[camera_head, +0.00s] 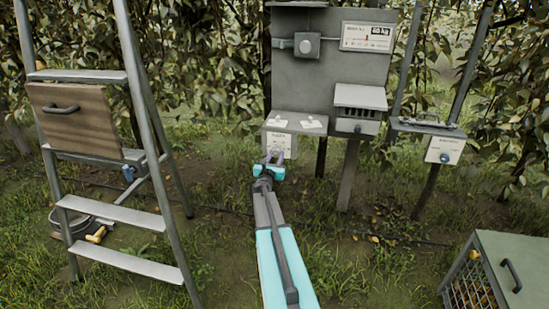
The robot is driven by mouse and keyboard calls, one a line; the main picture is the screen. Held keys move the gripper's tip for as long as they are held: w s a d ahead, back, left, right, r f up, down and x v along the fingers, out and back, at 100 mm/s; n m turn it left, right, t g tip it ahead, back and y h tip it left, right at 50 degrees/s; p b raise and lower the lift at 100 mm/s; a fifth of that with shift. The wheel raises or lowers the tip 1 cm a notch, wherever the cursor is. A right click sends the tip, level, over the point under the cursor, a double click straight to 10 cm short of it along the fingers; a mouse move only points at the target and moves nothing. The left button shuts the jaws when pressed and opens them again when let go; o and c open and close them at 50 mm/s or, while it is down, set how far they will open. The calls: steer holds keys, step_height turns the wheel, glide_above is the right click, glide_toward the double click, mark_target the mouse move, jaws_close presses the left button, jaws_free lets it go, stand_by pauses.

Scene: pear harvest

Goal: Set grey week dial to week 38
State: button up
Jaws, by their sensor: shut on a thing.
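A white dial panel (280,141) hangs below the front of the left shelf of the grey station. Its small dark writing is too small to read. My gripper (274,158) is in front of the lower part of this panel, its fingers pointing at it. It is shut on the grey week dial, which is mostly hidden between and behind the fingers. The week that the dial points to cannot be read from here.
Another white panel (445,150) with a blue knob stands right. A stepladder (140,100) stands left, a crate (520,250) front right. Grass lies between.

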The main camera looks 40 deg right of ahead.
steer(key=shift+d+m+b, duration=0.35)
steer(key=shift+m+b, duration=0.05)
steer(key=shift+b, duration=0.2)
steer(key=shift+s+m+b, duration=0.1)
steer(key=shift+m+b, duration=0.2)
steer(key=shift+b, duration=0.5)
steer(key=m+b, duration=0.1)
steer(key=b, duration=0.1)
steer(key=m+b, duration=0.1)
steer(key=b, duration=0.2)
steer(key=shift+s+d+f+m, duration=0.1)
steer(key=shift+f+m, duration=0.05)
steer(key=shift+m, duration=0.15)
steer(key=m+b, duration=0.4)
steer(key=b, duration=0.3)
steer(key=shift+s+m+b, duration=0.1)
steer(key=shift+m+b, duration=0.7)
steer(key=shift+b, duration=0.45)
steer(key=shift+m+b, duration=0.3)
steer(key=o, duration=1)
steer(key=shift+o, duration=0.2)
